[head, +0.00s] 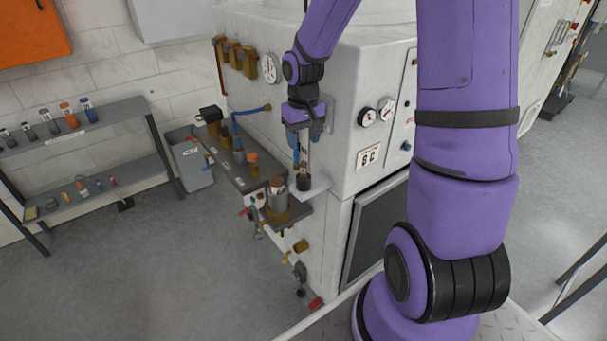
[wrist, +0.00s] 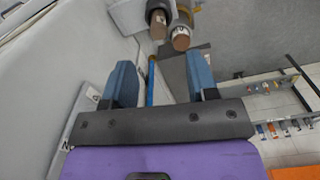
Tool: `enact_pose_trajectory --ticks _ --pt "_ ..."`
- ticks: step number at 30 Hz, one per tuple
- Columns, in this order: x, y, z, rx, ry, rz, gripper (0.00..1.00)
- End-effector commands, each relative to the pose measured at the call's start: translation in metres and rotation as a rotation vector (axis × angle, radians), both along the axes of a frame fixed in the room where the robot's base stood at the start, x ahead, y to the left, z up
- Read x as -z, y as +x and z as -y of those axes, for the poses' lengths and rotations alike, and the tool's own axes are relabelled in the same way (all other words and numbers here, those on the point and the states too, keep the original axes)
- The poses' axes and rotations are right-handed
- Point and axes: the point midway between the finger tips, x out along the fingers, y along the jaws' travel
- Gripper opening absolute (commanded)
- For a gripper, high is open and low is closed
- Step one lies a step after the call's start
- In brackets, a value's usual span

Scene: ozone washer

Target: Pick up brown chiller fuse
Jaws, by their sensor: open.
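My gripper (head: 303,138) is open, its two blue fingers pointing down beside the white machine. The wrist view shows the open gripper (wrist: 161,78) with nothing between its fingertips. Two brown-topped cylinders show ahead of the fingers in the wrist view, one brown fuse (wrist: 158,27) at left and another brown fuse (wrist: 181,39) beside it. In the head view, one fuse (head: 277,186) stands in a round metal holder (head: 278,211). Another fuse (head: 304,169) stands in a dark socket (head: 304,183) on a white bracket, below my gripper. I cannot tell which is the chiller fuse.
The white machine (head: 352,150) with gauges stands close to my gripper. A grey side shelf (head: 230,172) holds brown and blue fittings and pipes. A rack (head: 100,180) at left carries several small fuses. Open floor lies in front of the rack.

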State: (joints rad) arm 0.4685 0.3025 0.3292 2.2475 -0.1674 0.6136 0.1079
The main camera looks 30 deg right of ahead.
Motion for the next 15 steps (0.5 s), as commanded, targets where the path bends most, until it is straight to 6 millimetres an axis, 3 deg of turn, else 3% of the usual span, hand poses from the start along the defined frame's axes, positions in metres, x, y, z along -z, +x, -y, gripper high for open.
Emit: enact_pose_trajectory --ticks 6,15 --pt "0.032 0.0 0.0 -0.002 0.0 -0.003 0.53" --pt "0.053 0.001 0.001 -0.001 0.001 -0.002 0.53"
